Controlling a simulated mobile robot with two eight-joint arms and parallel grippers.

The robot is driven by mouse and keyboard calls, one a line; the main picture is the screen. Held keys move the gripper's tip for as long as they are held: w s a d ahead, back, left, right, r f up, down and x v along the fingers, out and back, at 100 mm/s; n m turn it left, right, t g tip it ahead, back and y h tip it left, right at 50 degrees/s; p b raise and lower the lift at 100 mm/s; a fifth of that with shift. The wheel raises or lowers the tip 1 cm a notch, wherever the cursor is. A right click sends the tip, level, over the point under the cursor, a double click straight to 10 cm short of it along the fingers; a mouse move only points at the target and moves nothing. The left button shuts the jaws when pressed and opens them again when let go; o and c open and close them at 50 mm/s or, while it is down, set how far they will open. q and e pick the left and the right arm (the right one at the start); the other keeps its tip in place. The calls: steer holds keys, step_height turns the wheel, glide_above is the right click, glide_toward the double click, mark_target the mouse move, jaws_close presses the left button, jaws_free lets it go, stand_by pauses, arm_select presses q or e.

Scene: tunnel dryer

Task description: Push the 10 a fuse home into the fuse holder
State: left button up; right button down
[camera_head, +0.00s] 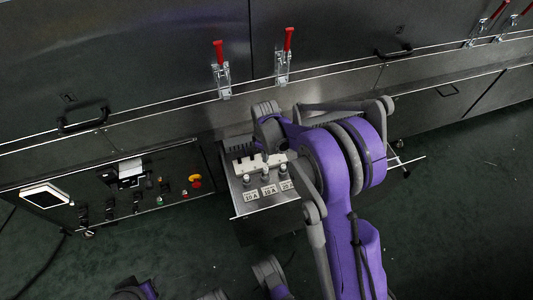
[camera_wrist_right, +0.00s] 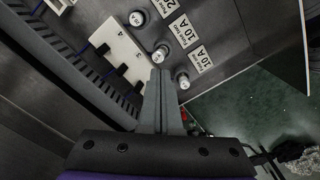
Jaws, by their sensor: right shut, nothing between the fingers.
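In the right wrist view, several metal-capped round fuses stand in a row beside printed labels. One cap (camera_wrist_right: 182,83) is by a 10 A label (camera_wrist_right: 201,60), and another (camera_wrist_right: 160,53) is by a second label reading 10 A (camera_wrist_right: 180,34). A white block (camera_wrist_right: 120,48) with dark slots lies beside the row; it also shows in the head view (camera_head: 246,165). I cannot tell which part is the fuse holder or how deep each fuse sits. My right gripper (camera_wrist_right: 160,74) is shut and empty, its tips close to the two caps; contact is unclear. My left gripper is out of view.
The labelled metal panel (camera_head: 240,209) is partly covered by my right arm. A control panel (camera_head: 107,190) with a screen and a red button lies to the left. The dryer's wall with red-handled clamps (camera_head: 219,55) rises behind. Dark green floor (camera_head: 455,205) is open at right.

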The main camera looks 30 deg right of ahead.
mark_target(266, 169)
steer(key=shift+n, duration=0.4)
steer(key=shift+w+f, duration=0.1)
steer(key=shift+f, duration=0.15)
steer(key=shift+f+b, duration=1.8)
steer(key=shift+f, duration=1.05)
steer(key=shift+f, duration=0.3)
steer(key=shift+r+p, duration=0.75)
steer(key=shift+r, duration=0.85)
step_height(266, 169, up, 10)
steer(key=p, duration=0.2)
steer(key=shift+r+p, duration=0.25)
steer(key=shift+p, duration=0.15)
